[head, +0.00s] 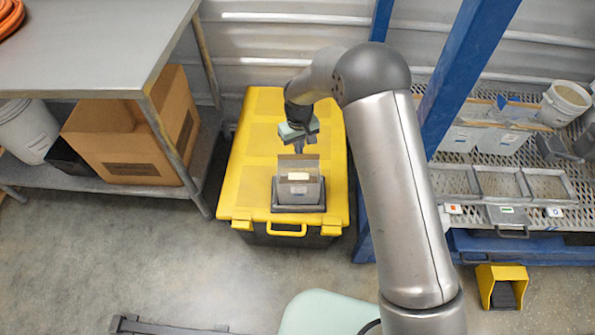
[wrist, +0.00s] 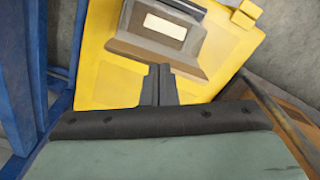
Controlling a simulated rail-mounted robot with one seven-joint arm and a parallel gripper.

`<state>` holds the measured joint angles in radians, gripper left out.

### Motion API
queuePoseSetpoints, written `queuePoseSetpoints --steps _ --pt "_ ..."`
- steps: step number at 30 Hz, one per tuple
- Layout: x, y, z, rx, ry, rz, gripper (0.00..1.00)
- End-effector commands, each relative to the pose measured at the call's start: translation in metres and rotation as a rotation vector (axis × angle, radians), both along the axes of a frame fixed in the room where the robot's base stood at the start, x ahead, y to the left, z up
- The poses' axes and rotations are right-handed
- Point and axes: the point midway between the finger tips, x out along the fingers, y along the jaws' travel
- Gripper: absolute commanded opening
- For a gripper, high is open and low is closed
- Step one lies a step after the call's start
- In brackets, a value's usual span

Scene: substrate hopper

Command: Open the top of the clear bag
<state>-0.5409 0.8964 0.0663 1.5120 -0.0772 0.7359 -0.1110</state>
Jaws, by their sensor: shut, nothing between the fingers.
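A clear, greyish bag (head: 299,190) with a pale label stands upright in a dark tray (head: 300,208) on a yellow lidded chest (head: 250,180). The bag (wrist: 170,22) also shows in the wrist view, upper middle, with a grey flap or panel (wrist: 150,50) along its near side. Whether its mouth is open is hard to tell. My gripper (head: 299,150) is above and just behind the bag, pointing down. In the wrist view its two dark fingers (wrist: 158,68) are together and empty, tips close to the flap. I cannot tell if they touch it.
A metal bench (head: 80,60) with a cardboard box (head: 135,135) beneath stands left. A blue post (head: 440,90) rises close on the right, before a perforated rack (head: 475,190) holding bins. A yellow pedal housing (head: 502,285) lies on the floor at right.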

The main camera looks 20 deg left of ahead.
Motion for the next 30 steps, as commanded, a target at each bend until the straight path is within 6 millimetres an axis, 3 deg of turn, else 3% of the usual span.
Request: queuePoseSetpoints --steps 14,30 --pt "0.0000 0.0000 -0.0080 0.000 0.000 0.000 0.00" --pt "0.0001 -0.0001 -0.0019 0.000 0.000 0.000 0.00"
